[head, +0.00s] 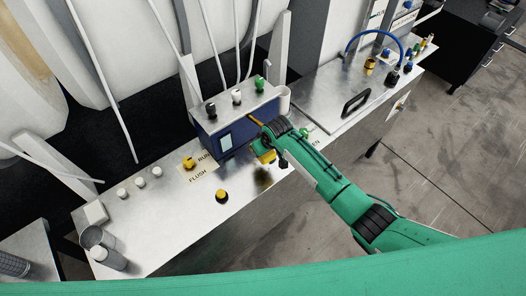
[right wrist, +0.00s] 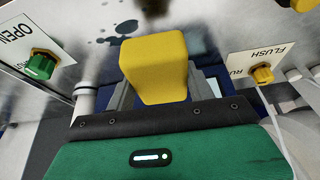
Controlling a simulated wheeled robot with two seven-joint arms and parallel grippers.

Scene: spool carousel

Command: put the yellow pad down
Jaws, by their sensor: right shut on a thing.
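The yellow pad (right wrist: 155,68) is a block with rounded edges, held between the grey fingers of my right gripper (right wrist: 157,90) in the right wrist view. In the head view my right arm comes in from the right, and the pad (head: 266,156) shows just below the right gripper (head: 262,149), in front of the blue control box. The pad appears to be above the steel bench top (head: 165,225); the exact gap cannot be told. A dark stain (head: 263,181) lies on the bench close to it. My left gripper is not in view.
The blue control box (head: 205,137) with several knobs stands behind the gripper. A yellow RUN/FLUSH knob (head: 189,162) and a yellow-black button (head: 221,195) are to its left. A green OPEN knob (right wrist: 41,65) shows in the wrist view. Metal cups (head: 110,257) stand at the bench's left end.

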